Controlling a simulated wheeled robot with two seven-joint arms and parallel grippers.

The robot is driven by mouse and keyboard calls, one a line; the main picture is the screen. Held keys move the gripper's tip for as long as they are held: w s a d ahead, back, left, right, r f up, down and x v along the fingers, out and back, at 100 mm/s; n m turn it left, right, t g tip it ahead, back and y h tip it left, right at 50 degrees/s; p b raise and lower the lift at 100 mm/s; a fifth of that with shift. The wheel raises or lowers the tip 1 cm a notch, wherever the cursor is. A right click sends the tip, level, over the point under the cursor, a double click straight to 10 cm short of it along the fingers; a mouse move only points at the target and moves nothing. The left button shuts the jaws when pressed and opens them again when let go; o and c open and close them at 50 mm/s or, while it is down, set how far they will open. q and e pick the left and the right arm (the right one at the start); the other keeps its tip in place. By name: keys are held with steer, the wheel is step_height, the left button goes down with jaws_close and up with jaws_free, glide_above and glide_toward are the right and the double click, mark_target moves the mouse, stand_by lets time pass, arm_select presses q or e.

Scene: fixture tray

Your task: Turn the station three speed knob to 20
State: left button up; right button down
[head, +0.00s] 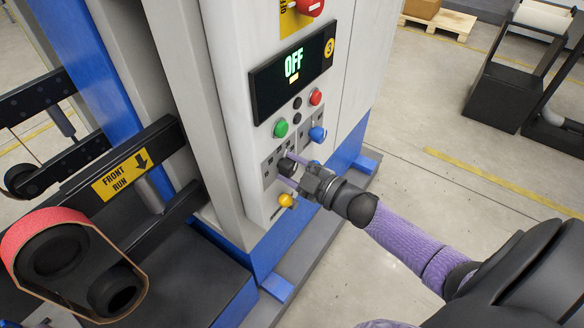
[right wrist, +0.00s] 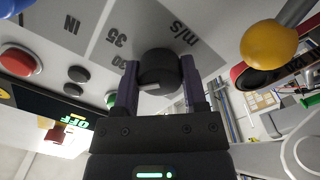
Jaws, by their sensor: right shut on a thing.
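The black speed knob (right wrist: 160,70) sits on a grey scale plate marked "m/s", "35" and "30" in the right wrist view. My right gripper (right wrist: 158,88) is shut on it, one purple finger on each side. In the head view my right gripper (head: 295,172) reaches the panel from the right, with the dark knob (head: 286,165) between its fingers. The display (head: 293,72) reads "OFF", with a yellow "3" badge (head: 329,47) beside it. The knob's setting cannot be read. My left gripper is not in view.
A green button (head: 281,128), a red button (head: 316,97) and a blue knob (head: 317,134) sit above the gripper. A yellow ball-ended lever (head: 286,200) is close below it. A belt roller (head: 60,250) stands at left.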

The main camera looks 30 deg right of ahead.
steer(key=n, duration=0.4)
steer(key=shift+f+b, duration=0.1)
steer(key=shift+b, duration=0.25)
steer(key=n+b, duration=0.1)
steer(key=n, duration=0.3)
steer(key=n+b, duration=0.1)
steer(key=n, duration=0.3)
steer(key=shift+n+b, duration=0.6)
steer(key=shift+n, duration=1)
steer(key=shift+c, duration=0.7)
jaws_free()
